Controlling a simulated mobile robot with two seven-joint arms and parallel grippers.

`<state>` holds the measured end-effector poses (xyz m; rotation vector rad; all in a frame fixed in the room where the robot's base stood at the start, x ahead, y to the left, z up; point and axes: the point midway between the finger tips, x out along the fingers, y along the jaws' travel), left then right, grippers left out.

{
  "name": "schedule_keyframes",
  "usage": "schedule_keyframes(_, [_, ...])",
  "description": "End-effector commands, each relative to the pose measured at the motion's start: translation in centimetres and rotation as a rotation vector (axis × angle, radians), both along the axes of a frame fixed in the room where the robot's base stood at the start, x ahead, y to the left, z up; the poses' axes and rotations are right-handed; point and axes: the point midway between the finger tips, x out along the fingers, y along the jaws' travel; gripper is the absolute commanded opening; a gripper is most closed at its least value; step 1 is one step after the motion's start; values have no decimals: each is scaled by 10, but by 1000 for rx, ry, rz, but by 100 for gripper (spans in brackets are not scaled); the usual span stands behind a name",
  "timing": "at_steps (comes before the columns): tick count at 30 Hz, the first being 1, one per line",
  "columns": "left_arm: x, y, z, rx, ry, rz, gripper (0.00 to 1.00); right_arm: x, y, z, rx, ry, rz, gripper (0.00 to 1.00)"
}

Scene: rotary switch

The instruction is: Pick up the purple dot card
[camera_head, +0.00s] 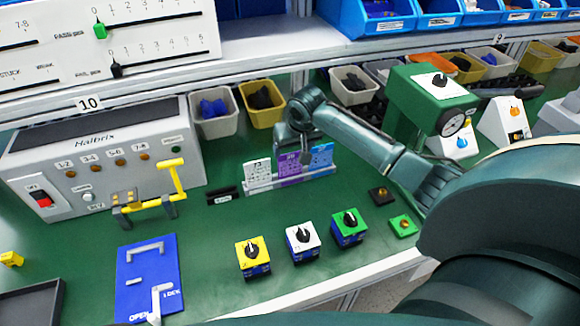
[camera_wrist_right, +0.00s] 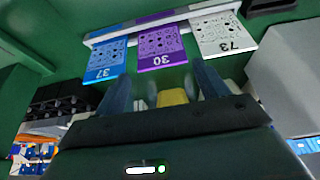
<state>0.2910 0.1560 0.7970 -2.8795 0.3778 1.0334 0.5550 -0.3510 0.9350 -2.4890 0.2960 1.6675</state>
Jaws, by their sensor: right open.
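In the right wrist view the purple card (camera_wrist_right: 162,46), marked 30, is in the upper middle. The blue card (camera_wrist_right: 107,61), marked 37, is to its left and the white card (camera_wrist_right: 222,35), marked 73, to its right. My right gripper (camera_head: 302,152) is just behind and above the holder. Its open fingers (camera_wrist_right: 162,80) straddle the purple card's line, apart from it. My left gripper is not in view.
Yellow, white and green rotary switches (camera_head: 303,238) stand in front of the holder. A grey control box (camera_head: 100,160) with a yellow handle is at left. Bins (camera_head: 263,103) stand behind. A green machine (camera_head: 425,108) is at right.

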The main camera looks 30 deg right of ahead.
Motion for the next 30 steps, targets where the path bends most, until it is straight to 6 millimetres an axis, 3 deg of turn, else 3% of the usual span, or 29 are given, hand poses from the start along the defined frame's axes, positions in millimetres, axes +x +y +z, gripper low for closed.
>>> schedule_keyframes(13, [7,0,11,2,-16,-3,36,20,-3,-43,1,1,-1,73])
schedule_keyframes(23, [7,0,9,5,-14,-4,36,23,-4,-50,0,-2,1,73])
schedule_keyframes(30, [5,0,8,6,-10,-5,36,23,-4,-50,-1,-2,1,54])
